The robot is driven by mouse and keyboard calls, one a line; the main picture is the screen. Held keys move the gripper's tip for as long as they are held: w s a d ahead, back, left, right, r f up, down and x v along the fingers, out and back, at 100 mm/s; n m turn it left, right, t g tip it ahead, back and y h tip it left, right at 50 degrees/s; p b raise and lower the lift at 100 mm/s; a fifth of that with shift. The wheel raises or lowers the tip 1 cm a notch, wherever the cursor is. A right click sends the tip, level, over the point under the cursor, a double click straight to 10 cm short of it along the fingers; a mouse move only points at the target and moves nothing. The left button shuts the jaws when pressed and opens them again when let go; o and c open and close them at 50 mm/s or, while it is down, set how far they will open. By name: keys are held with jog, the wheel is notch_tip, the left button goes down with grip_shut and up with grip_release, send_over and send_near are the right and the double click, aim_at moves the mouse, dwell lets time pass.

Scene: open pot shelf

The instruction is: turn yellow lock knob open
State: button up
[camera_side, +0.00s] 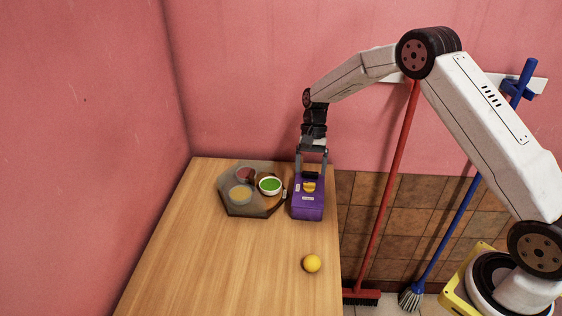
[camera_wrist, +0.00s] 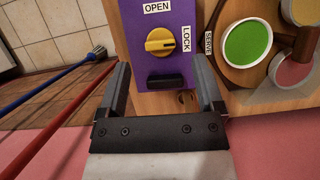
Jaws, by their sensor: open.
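The yellow lock knob (camera_wrist: 160,42) sits on the top face of a purple box (camera_wrist: 127,18). In the wrist view, an OPEN label lies above the knob and a LOCK label to its right. The knob's dark pointer line runs sideways, toward the LOCK side. A black handle or slot lies just below the knob. In the side view, the knob (camera_side: 309,187) and box (camera_side: 308,209) stand at the table's right edge. My gripper (camera_wrist: 165,75) is open and empty, its two fingers apart below the knob in the wrist view. I cannot tell whether it touches the box.
A yellow-orange ball (camera_side: 312,263) lies near the table's front right. The table's left front is clear.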

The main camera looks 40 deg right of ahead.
aim_at(310, 183)
jog(key=shift+x, duration=2.05)
grip_shut()
